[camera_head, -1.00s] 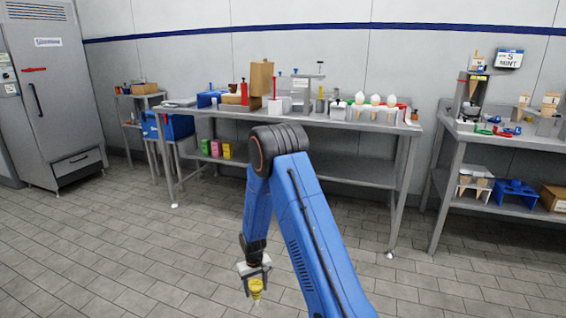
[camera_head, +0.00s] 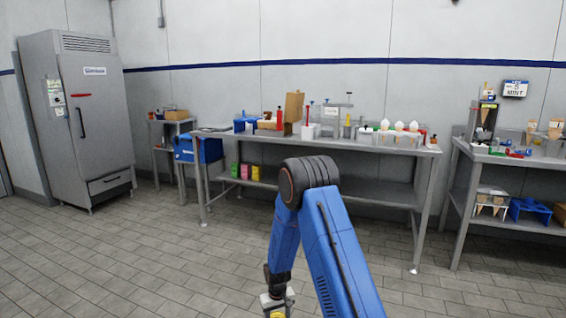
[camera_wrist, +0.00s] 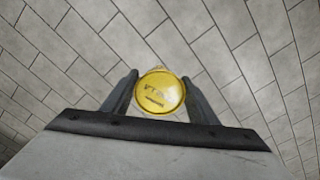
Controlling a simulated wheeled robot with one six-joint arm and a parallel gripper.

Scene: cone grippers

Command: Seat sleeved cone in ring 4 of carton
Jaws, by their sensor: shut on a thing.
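My gripper (camera_wrist: 160,97) is shut on a round yellow-topped thing (camera_wrist: 158,92) with faint lettering, held between the two dark fingers in the wrist view. I see it from above, so I cannot tell whether it is the sleeved cone. In the head view my gripper (camera_head: 277,300) hangs low over the floor at the bottom edge, and only a bit of yellow (camera_head: 277,314) shows under it. I cannot make out the carton or its ring 4 for certain; a brown box (camera_head: 293,107) stands upright on the middle bench.
The long metal bench (camera_head: 330,147) stands against the wall with white-topped cones (camera_head: 399,126) at its right. A second bench (camera_head: 505,158) is at the right, and a grey fridge (camera_head: 75,120) at the left. The tiled floor (camera_head: 130,260) in front is open.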

